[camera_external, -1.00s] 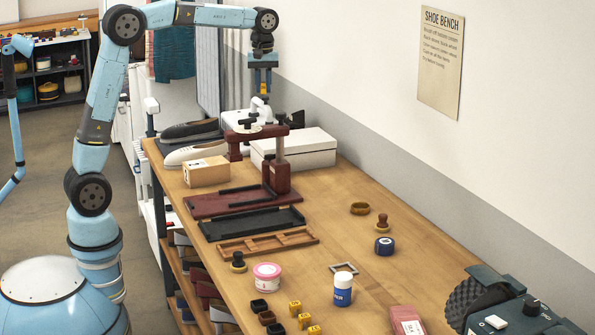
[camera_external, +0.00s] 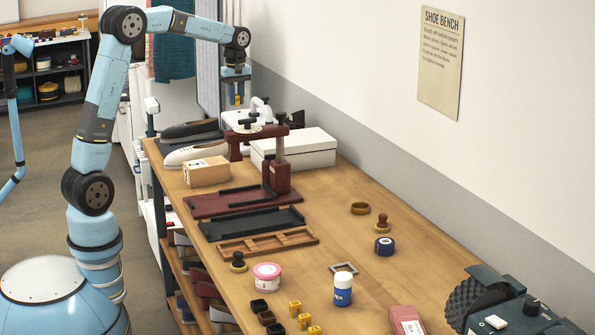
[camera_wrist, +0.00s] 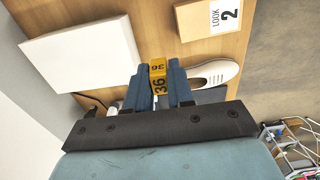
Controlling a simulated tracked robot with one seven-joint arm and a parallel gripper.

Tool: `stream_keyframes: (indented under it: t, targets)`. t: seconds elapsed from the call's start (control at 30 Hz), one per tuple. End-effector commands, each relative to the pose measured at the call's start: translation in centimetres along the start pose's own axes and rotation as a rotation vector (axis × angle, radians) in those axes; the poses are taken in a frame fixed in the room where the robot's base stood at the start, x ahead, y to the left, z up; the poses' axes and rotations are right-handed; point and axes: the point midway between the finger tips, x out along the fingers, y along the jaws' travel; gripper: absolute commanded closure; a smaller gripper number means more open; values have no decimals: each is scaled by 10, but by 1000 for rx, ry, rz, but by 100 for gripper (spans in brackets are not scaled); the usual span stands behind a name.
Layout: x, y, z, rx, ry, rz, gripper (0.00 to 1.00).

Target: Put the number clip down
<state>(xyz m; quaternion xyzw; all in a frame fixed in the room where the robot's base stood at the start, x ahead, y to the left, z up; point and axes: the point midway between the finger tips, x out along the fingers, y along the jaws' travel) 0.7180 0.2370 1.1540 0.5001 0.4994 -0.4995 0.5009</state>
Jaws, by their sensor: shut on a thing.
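The number clip (camera_wrist: 158,86) is a small yellow block marked 36 in black. My gripper (camera_wrist: 159,77) is shut on it, one blue finger on each side, in the wrist view. In the external view my gripper (camera_external: 237,101) hangs in the air over the far end of the bench, above the area of the shoes. Other yellow clips (camera_external: 295,308) stand at the near end of the bench beside small dark blocks (camera_external: 258,306).
A white box (camera_external: 300,152), a wooden box marked LOOK 2 (camera_external: 207,173), a white shoe (camera_external: 190,155) and a dark red press (camera_external: 277,178) crowd the far end. A black tray (camera_external: 252,223) lies nearer. The bench's right middle has bare wood.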

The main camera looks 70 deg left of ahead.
Motion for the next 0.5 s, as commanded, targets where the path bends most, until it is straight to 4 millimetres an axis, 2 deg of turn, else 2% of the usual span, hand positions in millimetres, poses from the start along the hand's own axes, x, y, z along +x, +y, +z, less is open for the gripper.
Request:
stream_keyframes:
  t: [0.1, 0.27, 0.5]
  targets:
    - [21, 0, 0, 0, 0, -2, 100]
    - [34, 6, -2, 1, 1, 0, 100]
    - [52, 44, -15, 0, -1, -1, 100]
